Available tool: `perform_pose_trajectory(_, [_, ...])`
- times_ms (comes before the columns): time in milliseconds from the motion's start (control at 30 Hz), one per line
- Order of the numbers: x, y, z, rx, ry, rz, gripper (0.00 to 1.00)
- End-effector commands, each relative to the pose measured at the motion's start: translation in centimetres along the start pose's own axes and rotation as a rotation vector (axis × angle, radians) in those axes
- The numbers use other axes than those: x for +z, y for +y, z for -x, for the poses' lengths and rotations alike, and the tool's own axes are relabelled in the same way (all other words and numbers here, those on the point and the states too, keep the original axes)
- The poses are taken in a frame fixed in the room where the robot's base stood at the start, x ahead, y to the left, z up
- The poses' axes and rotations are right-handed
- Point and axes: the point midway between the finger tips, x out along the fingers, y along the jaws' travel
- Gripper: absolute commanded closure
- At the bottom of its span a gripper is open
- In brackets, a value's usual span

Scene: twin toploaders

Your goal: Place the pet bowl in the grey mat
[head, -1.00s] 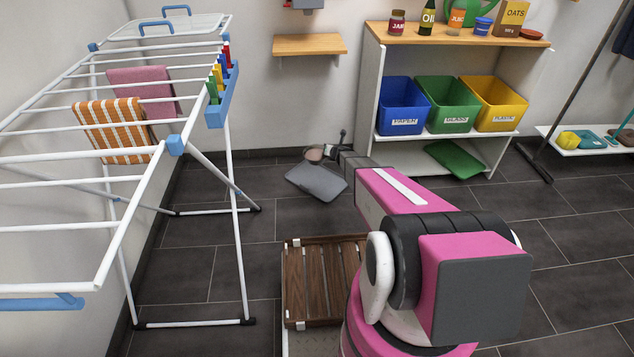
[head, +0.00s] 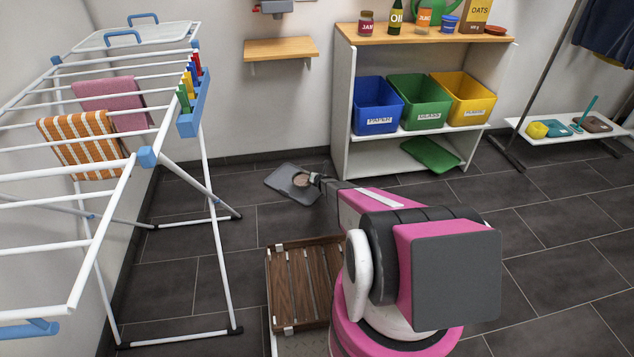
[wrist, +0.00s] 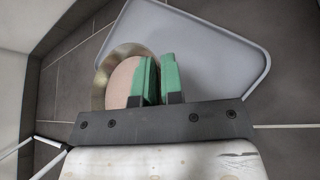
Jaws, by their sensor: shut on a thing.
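The pet bowl (head: 301,181) is round and metallic, with pinkish-brown contents. My gripper (head: 313,179) is shut on its rim. In the wrist view the green finger pads of my gripper (wrist: 161,65) pinch the right side of the bowl (wrist: 122,80) and hide part of it. The grey mat (head: 280,177) lies on the floor, with rounded corners and a raised rim. In the head view the bowl overlaps the mat's middle to right part. In the wrist view it overlaps the left part of the mat (wrist: 212,42). I cannot tell whether the bowl touches the mat.
A drying rack (head: 211,260) stands on the left. A shelf unit (head: 342,110) with blue, green and yellow bins is behind to the right. A wooden slatted crate (head: 300,285) is in front of the mat. Dark floor (head: 210,180) is clear left of the mat.

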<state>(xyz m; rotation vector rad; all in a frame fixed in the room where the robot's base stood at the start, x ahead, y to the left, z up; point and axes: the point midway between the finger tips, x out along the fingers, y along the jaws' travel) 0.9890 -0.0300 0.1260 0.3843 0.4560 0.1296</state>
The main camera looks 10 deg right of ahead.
Motion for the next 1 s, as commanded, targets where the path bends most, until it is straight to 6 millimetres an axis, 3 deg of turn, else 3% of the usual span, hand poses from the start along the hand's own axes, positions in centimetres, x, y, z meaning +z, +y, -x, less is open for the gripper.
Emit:
perform_pose_trajectory(100, [0.0,-2.3,-1.4,0.001,-0.001,0.0,1.0])
perform_pose_trajectory(233, [0.1,-3.5,-1.9,0.002,-0.001,0.0,1.0])
perform_pose_trajectory(433, [-0.4,-4.1,-2.3,0.002,0.0,0.0,1.0])
perform_pose_trajectory(700, [-3.2,-5.4,-3.6,0.002,0.0,-0.001,1.0])
perform_pose_trajectory(967, [-3.2,-5.4,-3.6,0.002,-0.001,0.0,1.0])
perform_pose_trajectory(1000, [-3.3,-5.4,-3.6,0.001,0.0,0.0,0.86])
